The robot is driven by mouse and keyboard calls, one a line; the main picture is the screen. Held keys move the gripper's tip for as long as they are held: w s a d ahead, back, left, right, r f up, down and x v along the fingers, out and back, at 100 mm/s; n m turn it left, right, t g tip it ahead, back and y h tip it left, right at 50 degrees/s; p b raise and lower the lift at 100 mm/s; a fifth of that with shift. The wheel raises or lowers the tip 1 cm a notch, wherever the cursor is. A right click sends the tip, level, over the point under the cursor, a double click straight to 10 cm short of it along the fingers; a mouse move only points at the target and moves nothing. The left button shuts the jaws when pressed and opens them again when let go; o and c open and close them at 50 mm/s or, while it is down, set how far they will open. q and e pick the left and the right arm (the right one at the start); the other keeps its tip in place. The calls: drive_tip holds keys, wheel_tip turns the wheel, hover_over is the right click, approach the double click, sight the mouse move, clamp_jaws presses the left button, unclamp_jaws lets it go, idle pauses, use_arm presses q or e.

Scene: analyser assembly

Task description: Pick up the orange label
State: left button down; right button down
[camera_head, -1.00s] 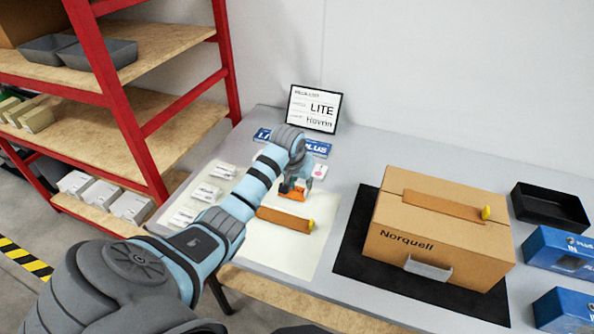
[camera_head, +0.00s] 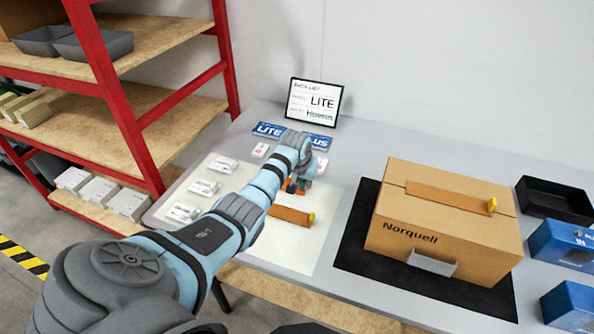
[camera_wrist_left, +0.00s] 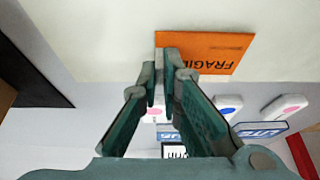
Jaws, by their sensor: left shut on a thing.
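The orange label (camera_wrist_left: 205,52) reads "FRAGILE" and fills the upper middle of the left wrist view. My left gripper (camera_wrist_left: 166,62) is shut on its near-left part, with the fingertips close together over it. In the head view the left gripper (camera_head: 299,185) is over the far part of the cream mat. Only a small orange bit of the label (camera_head: 290,187) shows there, the rest hidden by the gripper. I cannot tell whether the label still touches the mat. My right gripper is not in view.
A brown, yellow-ended bar (camera_head: 290,215) lies on the cream mat (camera_head: 250,243) close to the gripper. White packs (camera_head: 204,188) are at its left. A cardboard box (camera_head: 440,235) stands right on a black mat (camera_head: 352,258). A list sign (camera_head: 314,102) stands behind.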

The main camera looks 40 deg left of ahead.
use_arm(q)
drive_tip(key=shift+r, duration=0.1)
wheel_tip(320, 180, up, 20)
drive_tip(key=p, duration=0.3)
